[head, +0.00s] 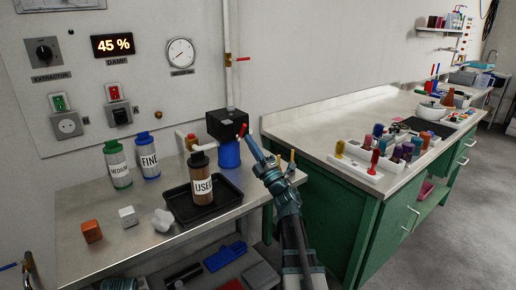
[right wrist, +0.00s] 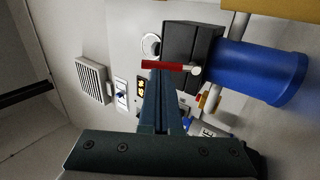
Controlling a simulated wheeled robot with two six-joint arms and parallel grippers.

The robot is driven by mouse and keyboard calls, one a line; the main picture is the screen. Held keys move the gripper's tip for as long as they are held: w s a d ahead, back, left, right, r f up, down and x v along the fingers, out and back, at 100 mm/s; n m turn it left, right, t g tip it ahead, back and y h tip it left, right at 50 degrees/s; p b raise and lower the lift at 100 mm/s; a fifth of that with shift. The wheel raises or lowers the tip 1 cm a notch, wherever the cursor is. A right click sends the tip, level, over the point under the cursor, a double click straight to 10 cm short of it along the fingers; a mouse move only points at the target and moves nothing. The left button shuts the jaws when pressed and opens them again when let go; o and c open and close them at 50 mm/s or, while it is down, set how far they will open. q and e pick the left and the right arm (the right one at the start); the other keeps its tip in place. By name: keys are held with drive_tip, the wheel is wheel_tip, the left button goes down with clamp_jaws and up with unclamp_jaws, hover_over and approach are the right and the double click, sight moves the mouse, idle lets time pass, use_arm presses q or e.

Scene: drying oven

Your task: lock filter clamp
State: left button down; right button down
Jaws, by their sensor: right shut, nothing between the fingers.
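The filter housing has a black head (head: 226,123) above a blue cylinder (head: 229,154). A red clamp lever (head: 243,130) is on its right side. In the right wrist view the red lever (right wrist: 163,65) runs from a pale pivot beside the black head (right wrist: 192,55) and the blue cylinder (right wrist: 260,72). My right gripper (head: 247,137) is shut and empty, with its tips at the lever. In the wrist view the fingertips (right wrist: 157,75) overlap the lever; whether they touch it I cannot tell. My left gripper does not show.
A brown canister labelled USED (head: 202,199) stands in a black tray (head: 233,197) in front of the housing. MEDIUM (head: 118,168) and FINE (head: 148,161) canisters stand to the left. An orange block (head: 92,231) and a white block (head: 128,216) lie near the front. A green-fronted bench is to the right.

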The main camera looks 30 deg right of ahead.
sight(244, 129)
drive_tip(key=shift+x, duration=0.9)
drive_tip(key=shift+p, duration=0.35)
drive_tip(key=shift+w+a+r+g+p, duration=0.1)
drive_tip(key=shift+w+r+g+p, duration=0.55)
drive_tip(key=shift+p, duration=1.2)
drive_tip(key=shift+w+r+g+p, duration=0.4)
drive_tip(key=shift+r+g+p, duration=0.35)
drive_tip(key=shift+p, duration=1.1)
drive_tip(key=shift+w+r, duration=0.15)
drive_tip(key=shift+a, duration=0.1)
